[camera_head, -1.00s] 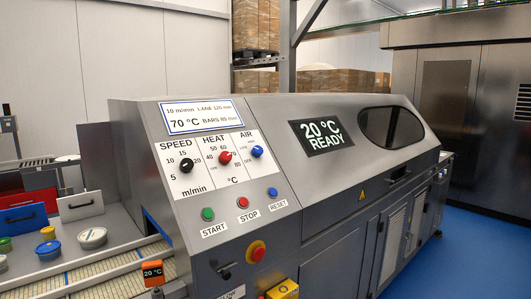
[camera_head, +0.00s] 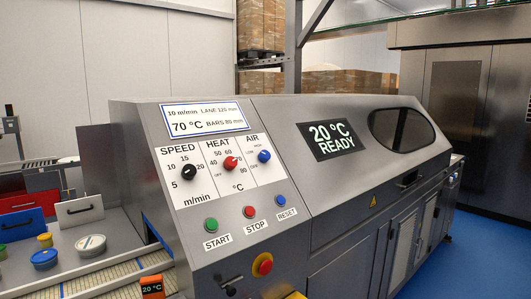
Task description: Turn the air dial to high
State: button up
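The air dial (camera_head: 264,156) is a small blue knob at the right end of the white control panel (camera_head: 215,184), under the word AIR. Small marks to its left and above include what look like off, low and high. Its pointer is too small for me to tell which mark it faces. The red heat dial (camera_head: 230,163) is to its left, and the black speed dial (camera_head: 188,172) is further left. My gripper is not in view, and nothing covers the panel.
Green start (camera_head: 211,225), red stop (camera_head: 249,212) and blue reset (camera_head: 280,201) buttons sit below the dials. A red knob on yellow (camera_head: 262,264) juts from the front. Blue floor (camera_head: 480,255) is clear at the right.

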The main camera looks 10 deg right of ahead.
aim_at(264, 156)
jog(key=u, duration=0.4)
jog(key=i, duration=0.85)
jog(key=u, duration=0.6)
